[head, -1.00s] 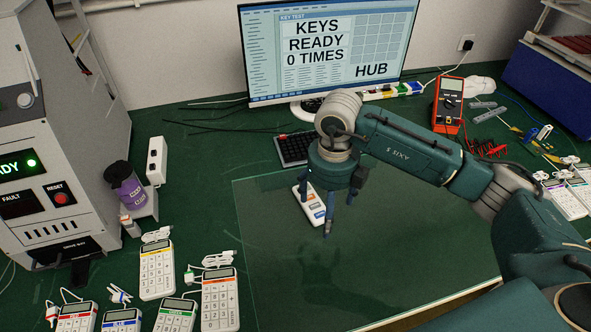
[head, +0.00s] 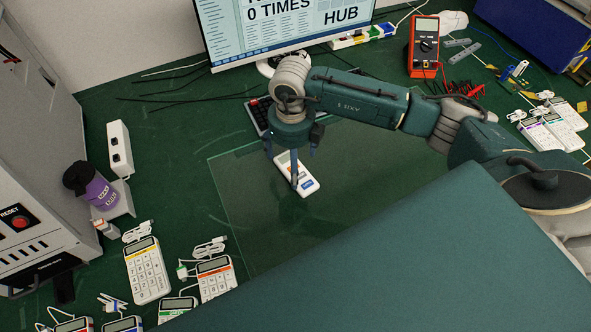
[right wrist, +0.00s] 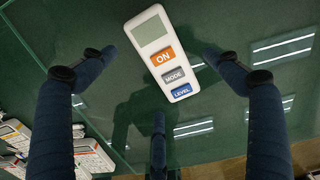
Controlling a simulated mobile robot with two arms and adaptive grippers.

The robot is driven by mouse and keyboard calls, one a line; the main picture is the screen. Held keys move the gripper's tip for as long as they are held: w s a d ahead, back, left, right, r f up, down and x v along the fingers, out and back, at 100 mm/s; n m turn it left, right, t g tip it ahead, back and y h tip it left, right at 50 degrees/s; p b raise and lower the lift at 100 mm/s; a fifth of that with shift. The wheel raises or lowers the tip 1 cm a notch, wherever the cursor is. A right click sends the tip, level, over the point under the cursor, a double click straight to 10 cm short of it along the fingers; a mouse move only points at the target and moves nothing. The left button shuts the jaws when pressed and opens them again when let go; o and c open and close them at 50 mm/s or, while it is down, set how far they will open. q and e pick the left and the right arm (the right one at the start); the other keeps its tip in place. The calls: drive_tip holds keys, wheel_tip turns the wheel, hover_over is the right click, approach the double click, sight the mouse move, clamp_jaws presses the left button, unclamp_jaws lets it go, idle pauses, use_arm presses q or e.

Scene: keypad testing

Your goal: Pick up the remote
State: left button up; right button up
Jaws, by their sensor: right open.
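The remote (head: 307,186) is white with a small grey screen and orange, grey and blue buttons. It lies flat on the glass mat (head: 240,215). My right gripper (head: 293,160) is above it, fingers pointing down, partly covering it in the head view. In the right wrist view, the remote (right wrist: 150,33) lies in the upper middle, its button end between two spread fingers. The third finger (right wrist: 158,135) is below its blue button. The right gripper is open and empty, with no visible finger contact. My left gripper is not in view.
Several keypads (head: 147,272) lie front left, others (head: 560,120) at right. A purple bottle (head: 98,189) and a red multimeter (head: 424,45) stand farther off. The mat around the remote is clear.

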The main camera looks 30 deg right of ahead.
wheel_tip(320, 180, down, 4)
drive_tip(key=shift+s+a+r+p, duration=0.1)
drive_tip(key=shift+r+p, duration=0.15)
drive_tip(key=shift+p, duration=0.2)
drive_tip(key=shift+f, duration=0.3)
drive_tip(key=c, duration=1.3)
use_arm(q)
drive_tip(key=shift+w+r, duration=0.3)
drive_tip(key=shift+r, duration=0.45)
use_arm(e)
drive_tip(key=shift+c, duration=0.2)
drive_tip(key=shift+r, duration=0.1)
